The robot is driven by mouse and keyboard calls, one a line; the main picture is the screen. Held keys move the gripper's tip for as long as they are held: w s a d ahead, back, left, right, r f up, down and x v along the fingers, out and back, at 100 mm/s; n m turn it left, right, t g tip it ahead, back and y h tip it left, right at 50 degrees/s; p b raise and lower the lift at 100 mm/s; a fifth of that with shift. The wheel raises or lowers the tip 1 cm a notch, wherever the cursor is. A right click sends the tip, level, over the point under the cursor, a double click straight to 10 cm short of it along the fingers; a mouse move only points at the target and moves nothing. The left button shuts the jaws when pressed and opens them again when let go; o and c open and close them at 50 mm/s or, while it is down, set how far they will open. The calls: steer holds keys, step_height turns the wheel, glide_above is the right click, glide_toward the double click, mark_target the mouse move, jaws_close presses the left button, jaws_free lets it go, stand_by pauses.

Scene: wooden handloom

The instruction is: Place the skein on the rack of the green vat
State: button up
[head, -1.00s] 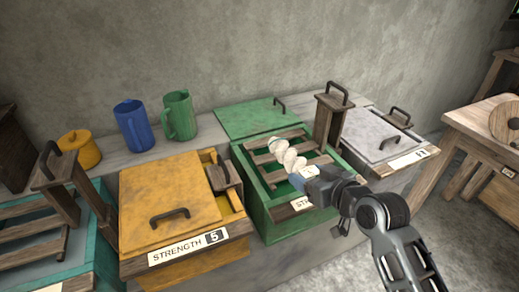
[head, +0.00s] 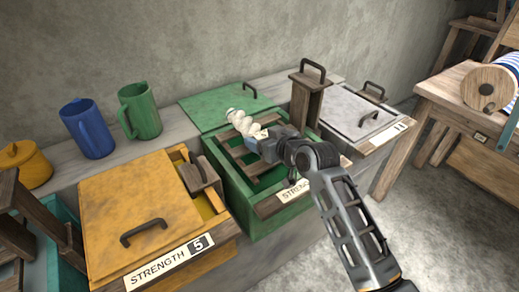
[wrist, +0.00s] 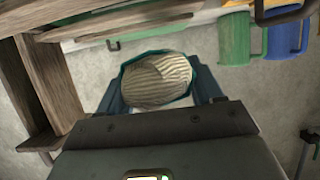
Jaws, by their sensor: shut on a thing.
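The white, twisted skein (head: 245,124) is held in my gripper (head: 261,144) above the back part of the green vat (head: 265,215). The vat's lid (head: 207,107) is open and lies back toward the wall. The wooden slatted rack (head: 236,153) shows in the vat's opening, below and to the left of the gripper. In the head view the skein overlaps the edge of the lid; whether it touches the rack I cannot tell. In the wrist view the ribbed end of the skein (wrist: 157,80) sits between the blue fingers.
A wooden post with a handle (head: 306,95) stands at the vat's right. A closed grey vat (head: 355,115) is beyond it. Blue (head: 88,128) and green (head: 139,110) jugs stand on the ledge behind.

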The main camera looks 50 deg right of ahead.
steer(key=shift+w+f, duration=0.4)
steer(key=shift+w, duration=0.1)
steer(key=shift+f, duration=1.9)
steer(key=shift+f, duration=0.1)
steer(key=o, duration=1.2)
steer(key=shift+c, duration=0.2)
